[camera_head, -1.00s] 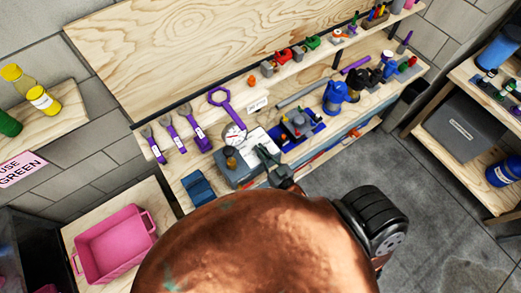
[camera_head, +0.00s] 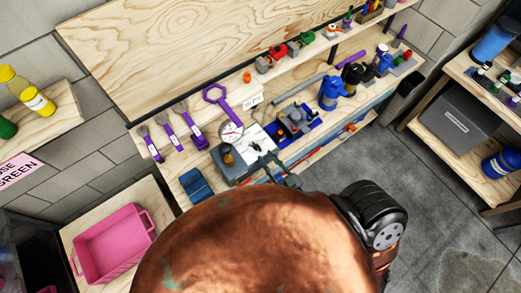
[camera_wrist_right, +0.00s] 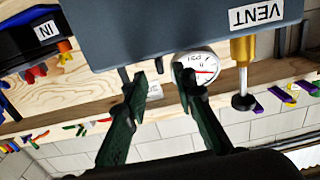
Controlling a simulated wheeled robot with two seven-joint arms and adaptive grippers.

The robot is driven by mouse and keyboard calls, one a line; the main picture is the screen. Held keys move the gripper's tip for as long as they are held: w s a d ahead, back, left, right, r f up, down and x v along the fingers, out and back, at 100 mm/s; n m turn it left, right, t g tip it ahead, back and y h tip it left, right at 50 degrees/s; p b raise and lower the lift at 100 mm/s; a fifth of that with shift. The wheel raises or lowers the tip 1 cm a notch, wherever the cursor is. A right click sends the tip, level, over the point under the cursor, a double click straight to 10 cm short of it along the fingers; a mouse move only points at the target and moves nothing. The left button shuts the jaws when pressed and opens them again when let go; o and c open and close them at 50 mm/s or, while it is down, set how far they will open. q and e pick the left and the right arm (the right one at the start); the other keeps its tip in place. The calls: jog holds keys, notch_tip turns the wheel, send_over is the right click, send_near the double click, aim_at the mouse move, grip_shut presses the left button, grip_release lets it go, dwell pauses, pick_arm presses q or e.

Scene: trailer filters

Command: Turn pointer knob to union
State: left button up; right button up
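The grey box (camera_head: 228,176) stands on the workbench with a white plate (camera_head: 250,134) on top. A small dark shape (camera_head: 256,147) on the plate may be the pointer knob; it is too small to read where it points. My right gripper (camera_head: 263,160) is over the front edge of the box. In the right wrist view my right gripper (camera_wrist_right: 166,73) is open with nothing between its fingers, close to the grey box (camera_wrist_right: 170,35). That box carries a VENT label (camera_wrist_right: 257,13) and a brass fitting (camera_wrist_right: 242,70). No union mark is readable. My left gripper is not in view.
A round gauge (camera_head: 230,131) stands behind the box and also shows in the right wrist view (camera_wrist_right: 197,65). Purple wrenches (camera_head: 170,133) lie to the left, a blue tray with a grey fixture (camera_head: 296,119) to the right. A pink bin (camera_head: 113,245) is at lower left.

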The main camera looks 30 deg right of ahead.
jog(key=s, duration=0.4)
jog(key=shift+s+d, duration=0.2)
jog(key=shift+s, duration=0.2)
